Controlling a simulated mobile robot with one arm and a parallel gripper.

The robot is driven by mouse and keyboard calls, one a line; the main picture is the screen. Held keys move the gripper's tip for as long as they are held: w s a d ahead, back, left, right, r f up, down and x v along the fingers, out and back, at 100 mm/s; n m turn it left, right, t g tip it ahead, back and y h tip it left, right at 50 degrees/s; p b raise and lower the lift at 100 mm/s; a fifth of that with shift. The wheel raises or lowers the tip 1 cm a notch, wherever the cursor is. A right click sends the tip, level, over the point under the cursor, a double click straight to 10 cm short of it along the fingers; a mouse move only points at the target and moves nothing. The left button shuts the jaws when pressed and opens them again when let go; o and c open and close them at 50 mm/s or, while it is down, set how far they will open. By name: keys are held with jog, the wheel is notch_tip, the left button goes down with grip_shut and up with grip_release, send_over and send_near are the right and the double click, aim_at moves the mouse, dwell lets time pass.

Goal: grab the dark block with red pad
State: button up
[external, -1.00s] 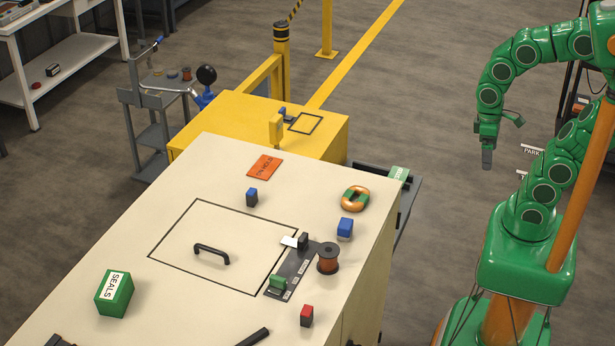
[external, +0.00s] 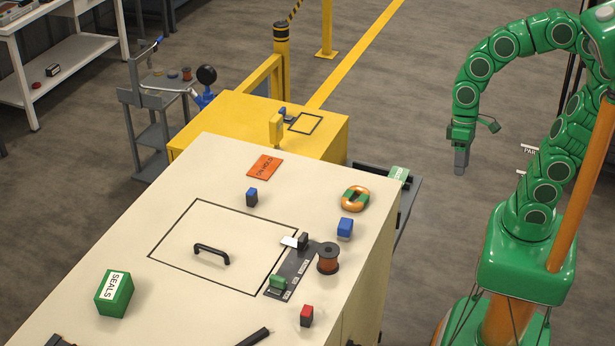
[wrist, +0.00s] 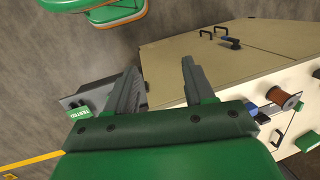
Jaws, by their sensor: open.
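The dark block with a red pad (external: 306,315) stands upright on the pale cabinet top (external: 180,245), near its right front edge, below the copper spool. My gripper (external: 461,160) hangs in the air to the right of the cabinet, well apart from the block. In the wrist view my gripper (wrist: 160,85) shows two grey fingers spread apart with nothing between them. I cannot make out the red-padded block in the wrist view.
Near the block are a copper spool (external: 328,258), a dark strip with a green-topped block (external: 278,283), and a blue-topped block (external: 345,228). A green SEALS box (external: 115,293) and a black handle (external: 211,253) stand farther left. Floor between cabinet and arm is clear.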

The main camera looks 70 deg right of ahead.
jog(key=w+a+r+m+y, duration=0.15)
jog(key=w+a, duration=0.25)
jog(key=a, duration=0.5)
jog(key=w+a+r+m+y, duration=0.1)
jog(key=w+a+r+y, duration=0.2)
jog(key=a, duration=0.7)
jog(key=m+y, duration=0.7)
jog(key=m, duration=0.7)
send_over(307, 309)
jog(key=w+d, duration=0.1)
jog(key=d, duration=0.5)
notch_tip(307, 309, down, 7)
jog(key=shift+a+f, duration=0.15)
jog(key=shift+f, duration=2.35)
notch_tip(307, 309, down, 2)
jog(key=shift+f+h, duration=0.15)
jog(key=shift+h, duration=0.1)
jog(key=shift+x, duration=1.05)
jog(key=shift+a+f, duration=0.1)
jog(key=shift+a, duration=0.3)
grip_shut()
